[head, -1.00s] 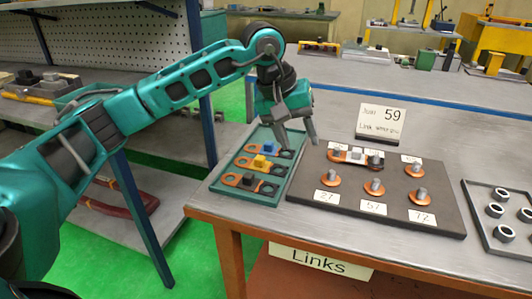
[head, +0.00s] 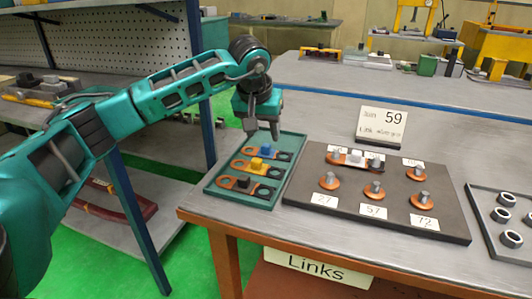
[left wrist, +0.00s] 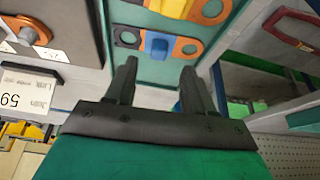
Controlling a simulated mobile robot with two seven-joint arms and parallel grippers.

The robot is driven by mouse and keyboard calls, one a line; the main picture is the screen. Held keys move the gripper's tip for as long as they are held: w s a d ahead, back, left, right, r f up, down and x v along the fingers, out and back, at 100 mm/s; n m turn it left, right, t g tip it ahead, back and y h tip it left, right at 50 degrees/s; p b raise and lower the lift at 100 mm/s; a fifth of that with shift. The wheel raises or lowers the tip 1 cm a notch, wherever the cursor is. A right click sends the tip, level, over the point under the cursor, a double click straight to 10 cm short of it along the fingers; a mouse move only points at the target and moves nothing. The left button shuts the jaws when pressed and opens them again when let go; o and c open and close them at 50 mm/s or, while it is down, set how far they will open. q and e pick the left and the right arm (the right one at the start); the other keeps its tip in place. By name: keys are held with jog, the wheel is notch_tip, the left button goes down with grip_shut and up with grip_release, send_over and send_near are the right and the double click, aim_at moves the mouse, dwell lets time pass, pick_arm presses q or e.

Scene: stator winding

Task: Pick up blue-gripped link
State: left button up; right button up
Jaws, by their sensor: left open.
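The blue-gripped link (head: 285,156) lies at the far end of the green tray (head: 212,188), with a dark ring at one end and an orange one at the other. Its blue grip also shows in the left wrist view (left wrist: 158,47). My right gripper is not in view.
A yellow-gripped link (head: 258,164) and a black-gripped link (head: 246,184) lie nearer in the tray. To the right, a dark board (head: 330,215) carries several pegs and a white-gripped link (head: 354,159). A sign (head: 382,128) reading 59 stands behind it.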

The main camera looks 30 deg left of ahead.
aim_at(266, 145)
pick_arm(q)
jog(key=x, duration=0.4)
jog(key=shift+w+d+f+b, duration=0.1)
jog(key=shift+d+f+b, duration=0.05)
jog(key=shift+f+b, duration=0.15)
jog(key=shift+r, duration=0.15)
grip_shut()
